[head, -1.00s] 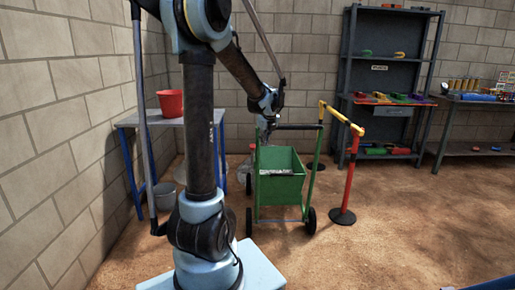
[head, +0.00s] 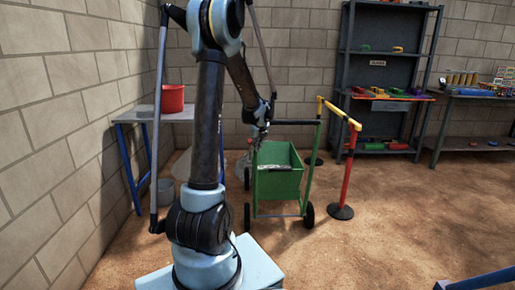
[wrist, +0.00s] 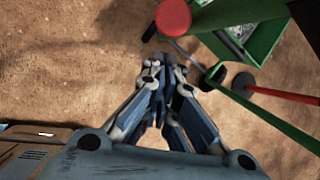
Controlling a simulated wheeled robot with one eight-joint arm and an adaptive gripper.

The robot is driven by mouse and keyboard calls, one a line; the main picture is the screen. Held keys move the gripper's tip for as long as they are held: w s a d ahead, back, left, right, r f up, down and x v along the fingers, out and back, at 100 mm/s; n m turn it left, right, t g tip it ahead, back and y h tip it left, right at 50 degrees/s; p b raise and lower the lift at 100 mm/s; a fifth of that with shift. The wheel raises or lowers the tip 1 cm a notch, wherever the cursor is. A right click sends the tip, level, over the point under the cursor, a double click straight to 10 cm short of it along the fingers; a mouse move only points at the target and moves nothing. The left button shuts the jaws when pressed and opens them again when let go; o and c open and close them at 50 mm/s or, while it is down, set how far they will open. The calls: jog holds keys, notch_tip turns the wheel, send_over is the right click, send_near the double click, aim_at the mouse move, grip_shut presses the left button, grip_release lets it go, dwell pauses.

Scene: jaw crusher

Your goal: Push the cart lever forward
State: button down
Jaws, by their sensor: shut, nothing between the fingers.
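The green cart (head: 277,183) stands on its wheels on the dirt floor, with a dark handle bar across its top. A small red tip (head: 250,142) shows at the cart's left side; in the wrist view a round red knob (wrist: 173,19) sits at the top, and I take it to be the lever's end. My gripper (head: 258,137) is by the cart's upper left, near the handle. In the wrist view my gripper (wrist: 165,82) has its fingers together and empty, below the knob with a gap in the picture. The lever's shaft is mostly hidden.
A red and yellow barrier post (head: 350,170) stands just right of the cart. A table with a red bucket (head: 171,99) is at the left wall. A shelf rack (head: 345,75) stands behind at right. The floor in front is clear.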

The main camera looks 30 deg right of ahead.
jog(key=shift+w+r, duration=0.15)
jog(key=shift+w, duration=0.45)
jog(key=shift+w, duration=0.1)
jog(key=shift+w+d+r, duration=0.6)
jog(key=shift+w+r, duration=0.1)
jog(key=shift+w, duration=0.1)
